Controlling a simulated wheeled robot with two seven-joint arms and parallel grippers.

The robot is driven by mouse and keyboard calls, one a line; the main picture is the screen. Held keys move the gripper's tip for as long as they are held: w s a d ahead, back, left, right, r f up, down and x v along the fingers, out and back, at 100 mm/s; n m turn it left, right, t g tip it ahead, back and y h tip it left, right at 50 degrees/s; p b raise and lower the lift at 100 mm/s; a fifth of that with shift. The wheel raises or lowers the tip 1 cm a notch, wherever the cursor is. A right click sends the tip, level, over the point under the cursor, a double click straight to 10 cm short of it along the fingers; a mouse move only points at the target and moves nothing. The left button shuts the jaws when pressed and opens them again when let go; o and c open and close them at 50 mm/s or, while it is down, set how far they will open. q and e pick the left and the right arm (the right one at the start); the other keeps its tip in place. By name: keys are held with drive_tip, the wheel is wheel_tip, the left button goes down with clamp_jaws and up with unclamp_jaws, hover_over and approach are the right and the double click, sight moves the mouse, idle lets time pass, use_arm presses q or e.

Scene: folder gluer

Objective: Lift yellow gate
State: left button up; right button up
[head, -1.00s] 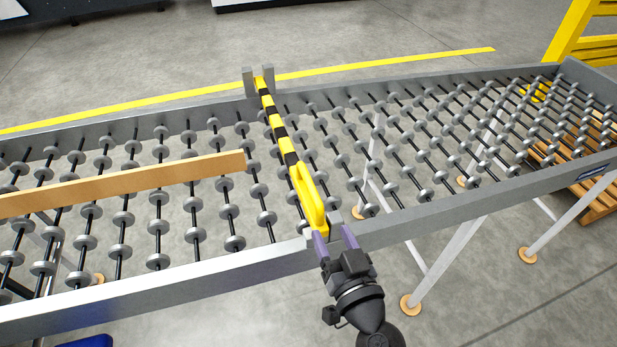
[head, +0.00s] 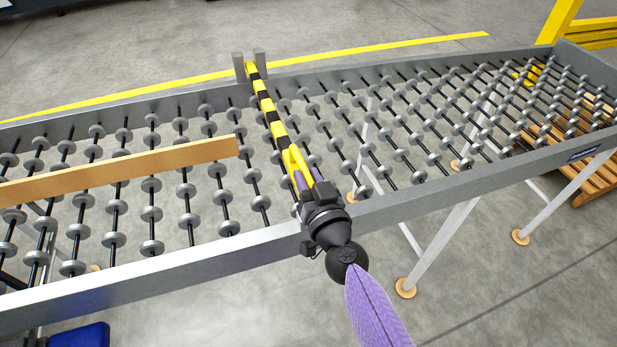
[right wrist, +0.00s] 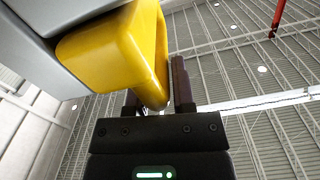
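The yellow gate (head: 264,105) is a yellow bar with black bands lying across the roller conveyor, between grey posts at the far rail. Its yellow handle (head: 291,160) is at the near end, partly hidden by my right gripper (head: 306,181). In the right wrist view the handle (right wrist: 140,50) is a thick yellow loop, and its end lies between the two fingers of my right gripper (right wrist: 157,92). The fingers are apart, with a gap showing beside the handle. My left gripper is not in view.
The conveyor (head: 180,262) has grey side rails and many small wheels. A long tan board (head: 120,170) lies on it, left of the gate. A yellow frame (head: 560,25) and a wooden pallet (head: 590,180) stand at the right. A blue object (head: 82,336) shows at bottom left.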

clamp_jaws()
idle(1.1)
